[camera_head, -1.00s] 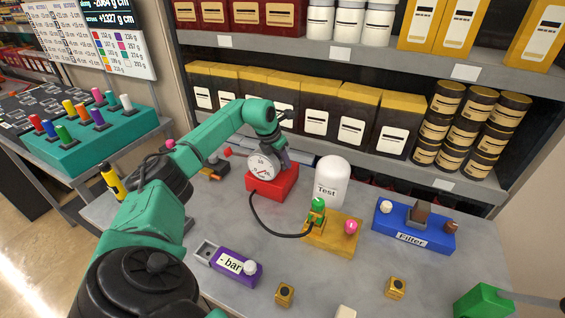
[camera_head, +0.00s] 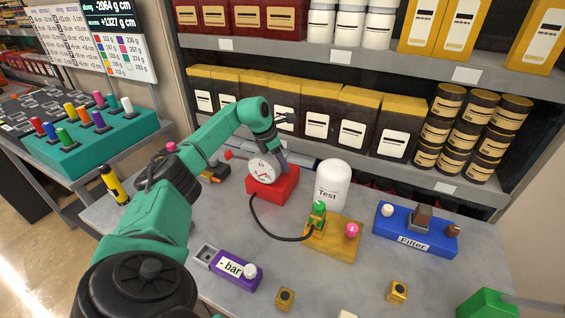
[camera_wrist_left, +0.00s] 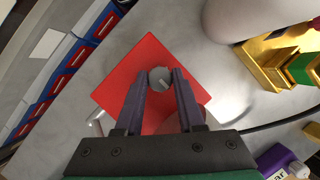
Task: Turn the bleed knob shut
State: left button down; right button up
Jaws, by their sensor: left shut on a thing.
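The bleed knob (camera_wrist_left: 160,79) is a small grey round knob with a pale line on its top, over the red block in the wrist view. My left gripper (camera_wrist_left: 159,74) has its two dark fingers on either side of it and is shut on it. In the head view, my left gripper (camera_head: 283,160) is at the back right of the red block (camera_head: 272,189), beside the white round gauge (camera_head: 263,170). The knob is hidden there. My right gripper is not in view.
A white "Test" vessel (camera_head: 332,184) stands close to the right of the red block. A black hose (camera_head: 264,223) runs to a yellow block (camera_head: 336,243). A blue "Filter" block (camera_head: 391,234) and purple "- bar" block (camera_head: 229,267) are also on the grey table.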

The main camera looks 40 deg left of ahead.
pick_arm(q)
jog(key=shift+r, duration=0.1)
jog(key=c, duration=0.5)
grip_release()
jog(key=b+v, duration=0.1)
jog(key=v, duration=1.3)
jog(key=shift+s+a+r, duration=0.1)
jog(key=shift+s+r, duration=0.1)
